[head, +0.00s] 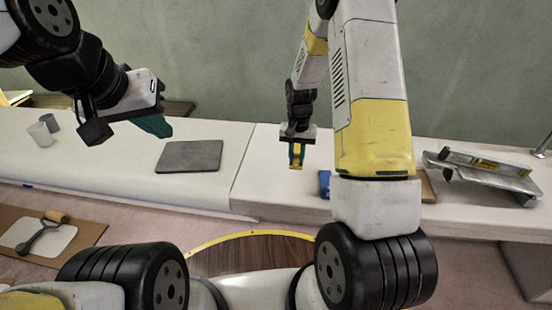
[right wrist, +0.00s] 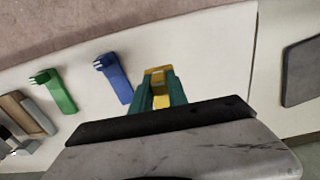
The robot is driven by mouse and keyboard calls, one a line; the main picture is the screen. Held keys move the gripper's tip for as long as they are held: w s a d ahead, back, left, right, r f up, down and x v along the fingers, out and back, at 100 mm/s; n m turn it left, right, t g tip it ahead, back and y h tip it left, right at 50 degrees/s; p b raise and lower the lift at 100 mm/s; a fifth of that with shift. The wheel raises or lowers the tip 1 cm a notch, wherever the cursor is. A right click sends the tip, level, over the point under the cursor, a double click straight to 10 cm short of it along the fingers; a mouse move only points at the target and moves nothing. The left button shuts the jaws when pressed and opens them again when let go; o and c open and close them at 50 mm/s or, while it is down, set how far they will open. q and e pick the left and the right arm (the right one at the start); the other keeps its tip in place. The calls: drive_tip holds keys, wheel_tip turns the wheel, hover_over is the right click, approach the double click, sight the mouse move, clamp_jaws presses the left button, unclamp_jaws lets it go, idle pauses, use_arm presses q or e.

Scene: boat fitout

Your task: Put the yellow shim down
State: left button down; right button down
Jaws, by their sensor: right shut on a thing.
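The yellow shim (head: 296,163) is held between the teal fingers of my right gripper (head: 297,152), over the white bench top (head: 262,165). In the right wrist view the shim (right wrist: 158,75) sticks out past the fingertips (right wrist: 159,92), which are shut on it. I cannot tell whether its lower end touches the bench. My left gripper (head: 154,125) hangs over the left part of the bench, away from the shim. Its fingers are seen from the side, so its opening is unclear.
A blue shim (right wrist: 115,78) and a green shim (right wrist: 53,90) lie beside the yellow one. A dark grey pad (head: 190,156) lies left of the bench seam. A metal tool (head: 485,175) stands at the right; cups (head: 40,134) stand far left.

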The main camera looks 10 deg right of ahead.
wheel_tip(320, 180, down, 10)
drive_tip(key=shift+a+r, duration=0.1)
drive_tip(key=shift+r, duration=0.05)
idle(0.3)
drive_tip(key=c, duration=1.3)
unclamp_jaws()
